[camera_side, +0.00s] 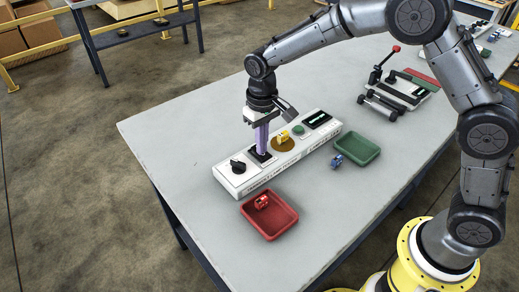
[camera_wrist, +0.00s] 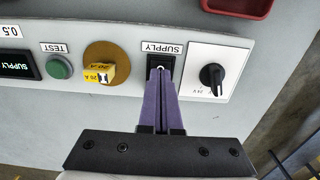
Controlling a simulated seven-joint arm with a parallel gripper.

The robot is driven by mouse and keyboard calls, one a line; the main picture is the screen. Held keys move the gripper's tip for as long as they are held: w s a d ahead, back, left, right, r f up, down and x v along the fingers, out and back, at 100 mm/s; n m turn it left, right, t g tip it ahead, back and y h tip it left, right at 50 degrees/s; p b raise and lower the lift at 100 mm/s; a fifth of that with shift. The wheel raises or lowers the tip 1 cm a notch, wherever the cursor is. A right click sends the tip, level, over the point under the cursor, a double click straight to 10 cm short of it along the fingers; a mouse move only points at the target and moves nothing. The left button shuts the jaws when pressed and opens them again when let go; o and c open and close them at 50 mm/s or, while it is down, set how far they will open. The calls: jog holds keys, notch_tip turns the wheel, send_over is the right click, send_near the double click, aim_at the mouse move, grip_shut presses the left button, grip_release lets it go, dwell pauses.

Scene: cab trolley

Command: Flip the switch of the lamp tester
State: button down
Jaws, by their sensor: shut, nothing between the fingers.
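The lamp tester (camera_side: 235,183) is a long white box on the grey table. In the wrist view its panel (camera_wrist: 120,33) carries a black SUPPLY switch (camera_wrist: 160,63), a black rotary knob (camera_wrist: 212,76), a green TEST button (camera_wrist: 59,67) and a display reading SUPPLY (camera_wrist: 18,66). A yellow block marked 20 A (camera_wrist: 99,73) sits on a round brown pad. My gripper (camera_wrist: 160,72) has purple fingers, shut and empty, with tips at the SUPPLY switch. The fingertips hide part of the switch; I cannot tell whether they touch it or which way it is set.
A red tray (camera_side: 270,230) with a red block (camera_side: 262,201) stands in front of the tester. A green tray (camera_side: 372,150) and a blue block (camera_side: 337,160) lie to its right. A lever tool (camera_side: 378,72) stands farther back. The table's left part is clear.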

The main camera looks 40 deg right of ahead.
jog(key=shift+r, duration=0.1)
notch_tip(320, 180, up, 7)
dwell(0.8)
jog(key=shift+d, duration=0.1)
jog(key=s+d+r+m+t, duration=0.1)
jog(key=s+d+r+t, duration=0.1)
jog(key=s+d+r, duration=0.35)
jog(key=s+d+r+t, duration=0.2)
jog(key=s+d+r, duration=0.1)
jog(key=s+r, duration=0.55)
jog(key=s+d+f, duration=0.1)
jog(key=s+f, duration=0.2)
jog(key=s, duration=0.4)
jog(key=s+d+f+n+t, duration=0.1)
jog(key=s+d+f, duration=0.1)
jog(key=s, duration=0.5)
jog(key=shift+s+f+t, duration=0.15)
jog(key=shift+f+t, duration=0.15)
jog(key=shift+f, duration=0.2)
